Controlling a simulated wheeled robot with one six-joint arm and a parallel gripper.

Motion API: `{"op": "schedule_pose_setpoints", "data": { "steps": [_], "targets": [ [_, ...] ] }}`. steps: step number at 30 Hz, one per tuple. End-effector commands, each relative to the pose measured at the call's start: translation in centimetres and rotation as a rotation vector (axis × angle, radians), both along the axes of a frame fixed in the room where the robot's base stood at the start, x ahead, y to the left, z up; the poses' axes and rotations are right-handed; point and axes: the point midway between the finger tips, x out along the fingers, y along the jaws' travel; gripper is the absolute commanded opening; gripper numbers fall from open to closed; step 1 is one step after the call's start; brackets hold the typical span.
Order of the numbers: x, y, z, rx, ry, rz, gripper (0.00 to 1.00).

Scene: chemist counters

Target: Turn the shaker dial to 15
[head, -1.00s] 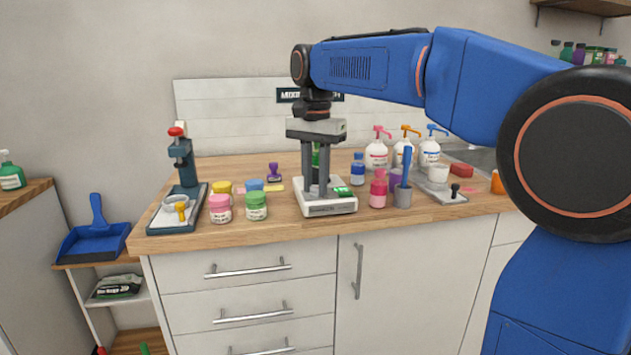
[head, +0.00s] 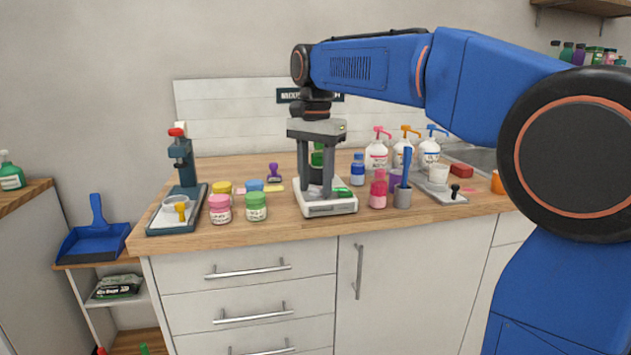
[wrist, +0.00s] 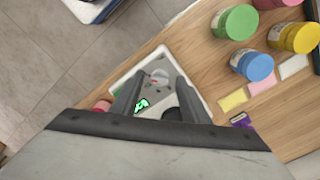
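The shaker (head: 328,209) is a low white device near the counter's front edge, with a small green display. It also shows in the wrist view (wrist: 120,72), where a pale round dial (wrist: 158,75) sits on its grey top panel. My gripper (head: 315,190) points straight down over the shaker. In the wrist view its two fingers (wrist: 158,90) stand apart, open, with the dial showing between and just beyond their tips. I cannot tell whether either finger touches the dial. The dial's pointer and numbers are too small to read.
A pink-red bottle (head: 378,190) and a grey cup (head: 403,197) stand close right of the shaker. Pink (head: 220,210) and green (head: 256,207) jars stand left. A green bottle (head: 317,157) is behind my gripper.

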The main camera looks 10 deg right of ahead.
Motion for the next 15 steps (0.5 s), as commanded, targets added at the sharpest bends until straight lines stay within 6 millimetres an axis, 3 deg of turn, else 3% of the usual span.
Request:
{"op": "schedule_pose_setpoints", "data": {
  "steps": [8,15],
  "targets": [
    [0.1,0.0,1.6,0.001,-0.001,0.000,0.41],
    [0.1,0.0,6.1,0.001,-0.003,0.000,0.41]
  ]
}}
